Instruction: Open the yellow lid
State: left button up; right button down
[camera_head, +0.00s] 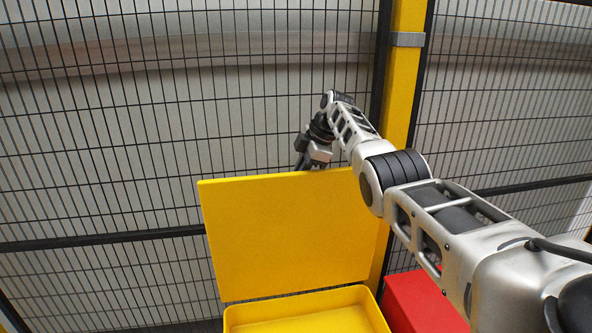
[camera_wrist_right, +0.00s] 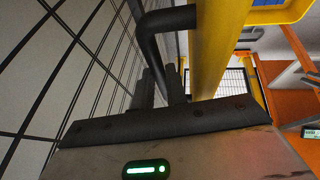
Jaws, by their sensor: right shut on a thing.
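The yellow lid (camera_head: 290,235) stands raised, close to upright, behind the open yellow box (camera_head: 310,312), whose front is cut off by the bottom of the head view. My left gripper is not in view.
A black mesh fence (camera_head: 110,140) stands close behind the lid. A yellow post (camera_head: 404,75) rises behind my right arm. A red box (camera_head: 420,300) is just right of the yellow box, under my right arm.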

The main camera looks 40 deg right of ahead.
jog(key=shift+s+a+f+g, duration=0.1)
jog(key=shift+s+f+g, duration=0.05)
jog(key=shift+f, duration=0.2)
jog(key=shift+s+a+f+g, duration=0.1)
jog(key=shift+f+g, duration=0.05)
jog(key=shift+f, duration=0.2)
jog(key=c, duration=1.8)
grip_release()
jog(key=o, duration=0.4)
jog(key=shift+w, duration=0.15)
jog(key=shift+d, duration=0.1)
jog(key=shift+d+r, duration=0.2)
jog(key=shift+r, duration=0.25)
jog(key=b+v, duration=0.1)
jog(key=v, duration=1.4)
jog(key=shift+s, duration=0.25)
jog(key=shift+a, duration=0.15)
